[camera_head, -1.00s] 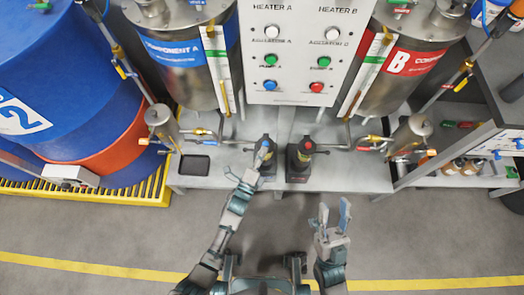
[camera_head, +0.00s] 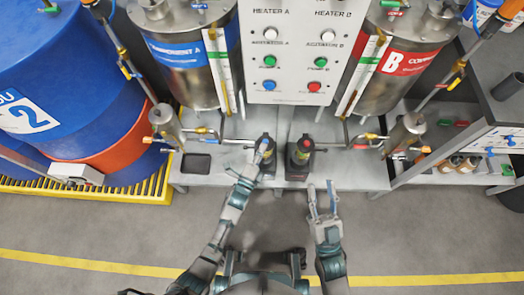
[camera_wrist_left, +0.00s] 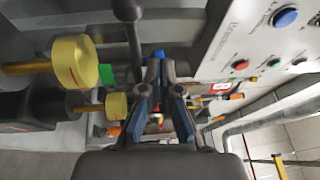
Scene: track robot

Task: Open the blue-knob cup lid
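The blue-knob cup (camera_head: 268,164) is a dark, upright unit near the front edge of the grey table, left of centre. My left gripper (camera_head: 261,152) is at its top and partly hides it and its knob. In the left wrist view the two fingers of my left gripper (camera_wrist_left: 161,66) are close together with a narrow gap, and a small blue part (camera_wrist_left: 158,54) shows at the tips. I cannot tell whether they grip it. My right gripper (camera_head: 321,186) is open and empty, in front of the table edge, right of the cups.
A similar cup with a red knob (camera_head: 299,159) stands just right of the blue-knob cup. A control panel (camera_head: 292,52) and two metal tanks are behind. Pipes and valves flank the table (camera_head: 350,178). A blue drum (camera_head: 60,90) is at left. The floor in front is clear.

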